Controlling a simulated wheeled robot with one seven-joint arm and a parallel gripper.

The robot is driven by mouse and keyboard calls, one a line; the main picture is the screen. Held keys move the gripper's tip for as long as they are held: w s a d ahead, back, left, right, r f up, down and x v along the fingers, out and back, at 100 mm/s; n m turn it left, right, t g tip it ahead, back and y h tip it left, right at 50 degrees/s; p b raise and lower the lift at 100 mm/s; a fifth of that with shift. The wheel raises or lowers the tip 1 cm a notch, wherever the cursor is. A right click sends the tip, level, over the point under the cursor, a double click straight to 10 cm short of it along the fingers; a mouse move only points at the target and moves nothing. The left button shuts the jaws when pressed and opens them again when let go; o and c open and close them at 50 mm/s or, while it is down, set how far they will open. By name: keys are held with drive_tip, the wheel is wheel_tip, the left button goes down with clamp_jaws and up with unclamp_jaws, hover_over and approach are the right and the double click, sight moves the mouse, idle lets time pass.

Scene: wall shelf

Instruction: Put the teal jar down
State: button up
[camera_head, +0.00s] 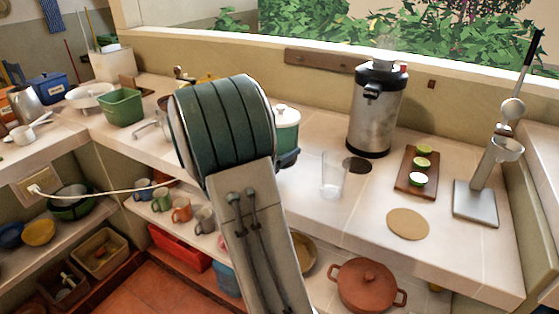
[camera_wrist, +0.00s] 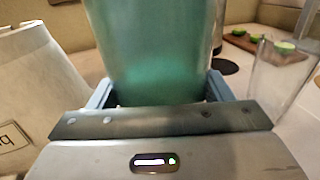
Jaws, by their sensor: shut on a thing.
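The teal jar (camera_wrist: 155,50) fills the middle of the wrist view, between the two blue-grey fingers of my gripper (camera_wrist: 158,90). The fingers are shut on its sides. In the head view the jar (camera_head: 286,132) shows partly, with a white lid, just right of my arm's large green-and-white joint. My arm hides its left part and the gripper is mostly hidden there. The jar is over the tiled counter (camera_head: 385,225); I cannot tell whether its base touches it.
A clear glass (camera_head: 333,178) stands close to the jar's right, also in the wrist view (camera_wrist: 280,80). A pale lettered container (camera_wrist: 38,100) is at the left there. A steel urn (camera_head: 374,115), a board with limes (camera_head: 416,185) and a round cork mat (camera_head: 407,224) are further right.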

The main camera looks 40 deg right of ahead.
drive_tip(key=shift+w+d+f, duration=0.2)
drive_tip(key=shift+d+f, duration=0.05)
drive_tip(key=shift+f, duration=1.9)
drive_tip(key=shift+f+b, duration=0.2)
drive_tip(key=shift+b, duration=0.15)
drive_tip(key=o, duration=1.3)
drive_tip(key=shift+c, duration=0.2)
